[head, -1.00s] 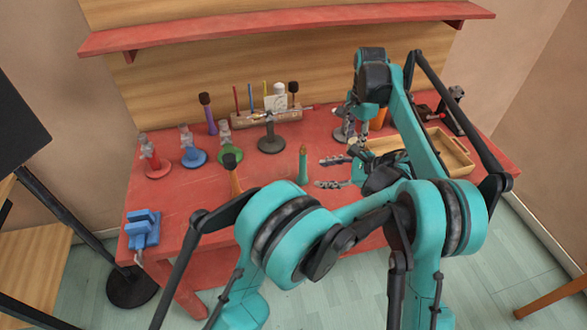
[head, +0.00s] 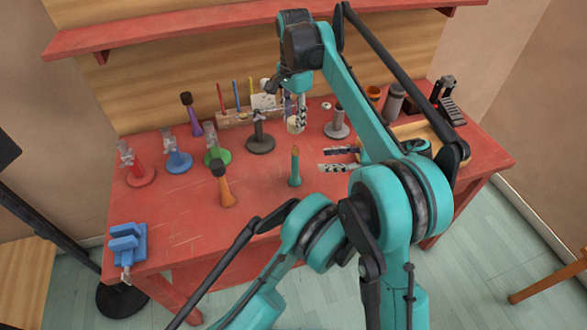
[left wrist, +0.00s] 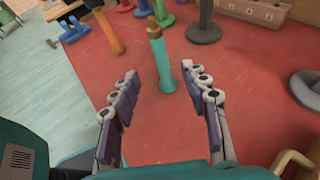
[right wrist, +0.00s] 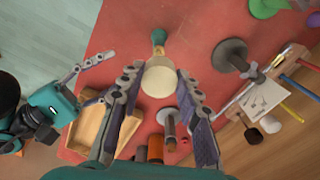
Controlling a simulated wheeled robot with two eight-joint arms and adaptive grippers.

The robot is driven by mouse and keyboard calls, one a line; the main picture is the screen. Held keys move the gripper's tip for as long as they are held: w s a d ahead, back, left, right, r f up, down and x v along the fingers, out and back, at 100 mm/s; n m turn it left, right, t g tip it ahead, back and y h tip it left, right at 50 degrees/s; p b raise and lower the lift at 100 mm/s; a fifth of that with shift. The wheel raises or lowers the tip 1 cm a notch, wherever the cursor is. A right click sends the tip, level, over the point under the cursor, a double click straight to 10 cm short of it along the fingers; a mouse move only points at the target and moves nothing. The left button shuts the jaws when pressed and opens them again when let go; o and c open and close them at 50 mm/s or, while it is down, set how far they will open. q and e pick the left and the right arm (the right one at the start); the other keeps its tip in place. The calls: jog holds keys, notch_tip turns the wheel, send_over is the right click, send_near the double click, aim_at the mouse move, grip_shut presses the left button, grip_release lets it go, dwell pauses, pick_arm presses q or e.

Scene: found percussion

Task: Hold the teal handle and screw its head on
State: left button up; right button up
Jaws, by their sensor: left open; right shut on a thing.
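The teal handle (head: 295,168) stands upright on the red bench, with a brownish tip on top. My left gripper (head: 338,160) is open beside it, its fingers pointing at the handle from the right. In the left wrist view the handle (left wrist: 165,68) shows ahead, between the open fingertips but not gripped. My right gripper (right wrist: 159,73) is shut on a round cream head (right wrist: 159,82). In the head view the cream head (head: 294,124) is held up behind the handle. In the right wrist view the handle's top (right wrist: 158,37) shows beyond the head.
An orange handle with a dark head (head: 224,184) stands left of the teal one. A dark grey stand (head: 260,142) and a lighter grey stand (head: 337,128) are behind. Clamps on coloured bases and a blue vise (head: 127,243) are left. A wooden tray (head: 452,152) lies right.

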aim_at(295, 161)
pick_arm(q)
jog(key=x, duration=1.2)
grip_shut()
